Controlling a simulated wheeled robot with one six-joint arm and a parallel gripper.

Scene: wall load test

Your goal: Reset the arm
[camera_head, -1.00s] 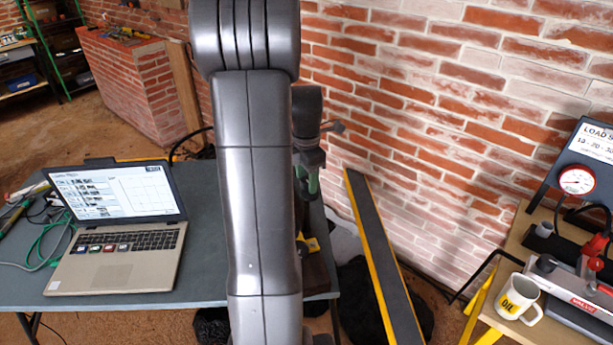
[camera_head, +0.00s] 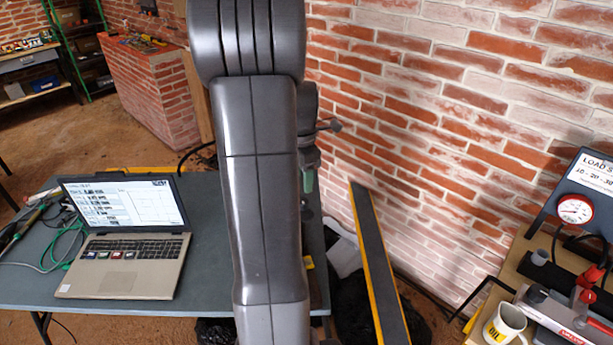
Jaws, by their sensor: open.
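My arm, a thick grey upright link, fills the middle of the head view. My gripper (camera_head: 311,160) shows only in part at the arm's right edge, above the right end of the grey-green table. A small grey piece sticks out to its right and a green piece shows below it. The arm hides most of the gripper and its fingertips. I see nothing held in the visible part.
An open laptop (camera_head: 125,245) stands on the table (camera_head: 205,262) at left, beside cables. A yellow-edged dark plank (camera_head: 378,265) leans at the brick wall (camera_head: 450,130). At right are a white mug (camera_head: 504,325) and a gauge rig (camera_head: 575,209). Bare floor lies behind the table.

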